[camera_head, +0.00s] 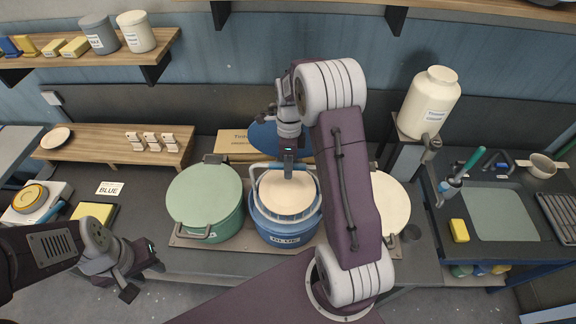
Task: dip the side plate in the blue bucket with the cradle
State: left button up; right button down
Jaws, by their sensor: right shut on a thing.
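The blue bucket (284,237), labelled BLUE, stands open in the middle. A pale round surface (288,192) fills its mouth; I cannot tell whether it is the side plate or liquid. My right gripper (289,168) reaches down from above and is shut on this handle at the top. The cradle's lower part is hidden. My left gripper (144,276) is open and empty at the lower left, away from the bucket. A small pale plate (56,138) lies on the wooden shelf at left.
A green lidded bucket (204,196) stands close on the left and a cream-topped bucket (391,204) on the right, partly behind my arm.

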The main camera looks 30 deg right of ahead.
jog(key=shift+w+f+b, duration=0.15)
jog(key=shift+f+b, duration=0.95)
jog(key=shift+f, duration=0.45)
jog(key=shift+f+b, duration=0.75)
jog(key=shift+f, duration=0.5)
jog(key=shift+f+b, duration=3.4)
jog(key=shift+f, duration=2.65)
jog(key=shift+r, duration=0.15)
notch_tip(320, 180, up, 17)
jog(key=p, duration=1.5)
jog(key=shift+r+p, duration=0.2)
jog(key=shift+p, duration=0.15)
jog(key=shift+f, duration=0.1)
